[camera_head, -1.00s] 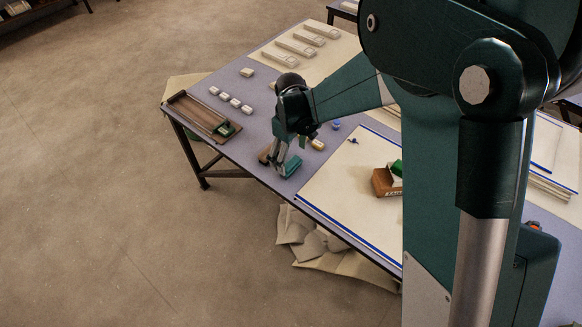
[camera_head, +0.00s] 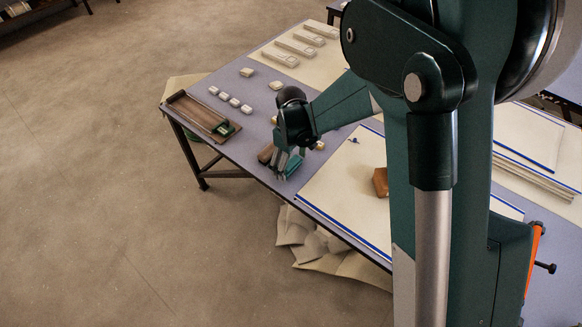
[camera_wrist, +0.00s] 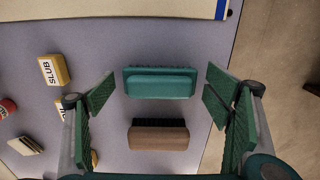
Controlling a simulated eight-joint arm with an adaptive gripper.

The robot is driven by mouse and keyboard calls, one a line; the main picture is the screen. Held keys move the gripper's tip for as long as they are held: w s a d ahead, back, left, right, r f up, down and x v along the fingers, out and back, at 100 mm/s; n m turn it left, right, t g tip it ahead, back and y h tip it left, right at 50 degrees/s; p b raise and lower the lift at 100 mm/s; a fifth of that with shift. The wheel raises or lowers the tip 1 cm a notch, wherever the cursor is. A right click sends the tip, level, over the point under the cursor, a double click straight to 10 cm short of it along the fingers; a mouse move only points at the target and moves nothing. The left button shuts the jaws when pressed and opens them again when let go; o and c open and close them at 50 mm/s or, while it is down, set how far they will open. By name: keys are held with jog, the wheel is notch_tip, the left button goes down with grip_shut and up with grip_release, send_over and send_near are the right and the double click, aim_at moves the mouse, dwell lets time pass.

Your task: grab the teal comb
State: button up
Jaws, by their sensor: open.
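The teal comb (camera_wrist: 160,83) lies on the grey-blue table top, its long side across the wrist view. In the head view it shows as a small teal block (camera_head: 291,165) near the table's front edge. My gripper (camera_wrist: 160,104) is open and empty. Its two green-padded fingers stand apart to the left and right of the comb, and I see no contact. In the head view my gripper (camera_head: 283,168) is low over the table at the comb, partly hiding it. A brown brush-like block (camera_wrist: 158,137) lies parallel, just below the comb in the wrist view.
A yellow block marked SLUB (camera_wrist: 54,70) lies left of the fingers. A cream board with a blue edge (camera_head: 345,195) lies to the right. A wooden tray (camera_head: 190,108) sits at the table's left end. The table edge is close by.

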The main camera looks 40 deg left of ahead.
aim_at(291, 162)
dwell(0.4)
jog(key=c, duration=1)
jog(key=shift+r, duration=0.2)
jog(key=shift+r+p, duration=1.15)
jog(key=shift+r, duration=3.7)
